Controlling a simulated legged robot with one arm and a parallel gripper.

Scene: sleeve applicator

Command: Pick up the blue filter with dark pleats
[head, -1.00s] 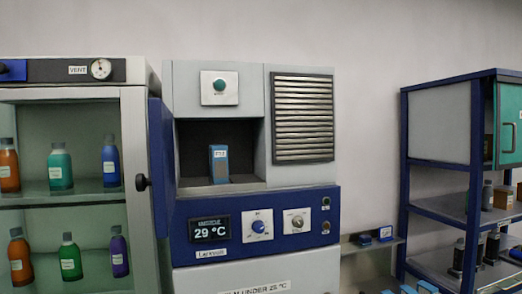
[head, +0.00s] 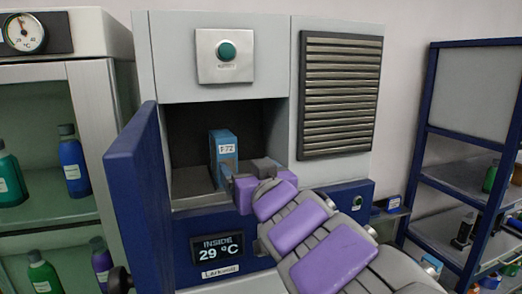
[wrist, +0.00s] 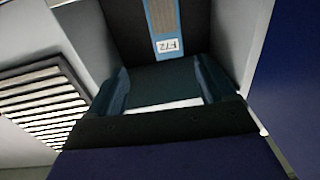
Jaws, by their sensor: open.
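The blue filter (head: 223,152) stands upright in the recess of the grey machine, with a white label reading F-72 on its face. In the wrist view the filter (wrist: 163,22) is at the top centre, with a grey-brown panel framed in blue. My gripper (head: 257,172) is at the recess opening, just in front of the filter and to its right in the head view, hiding its lower right part. In the wrist view my gripper (wrist: 161,85) has its fingers apart and nothing between them. The filter lies beyond the fingertips, apart from them.
The recess walls (head: 274,125) stand close on both sides. An open blue door (head: 138,185) stands at the recess's left. A cabinet with bottles (head: 72,165) is further left, and a blue shelf rack (head: 425,130) is at the right. A vent grille (head: 340,95) is right of the recess.

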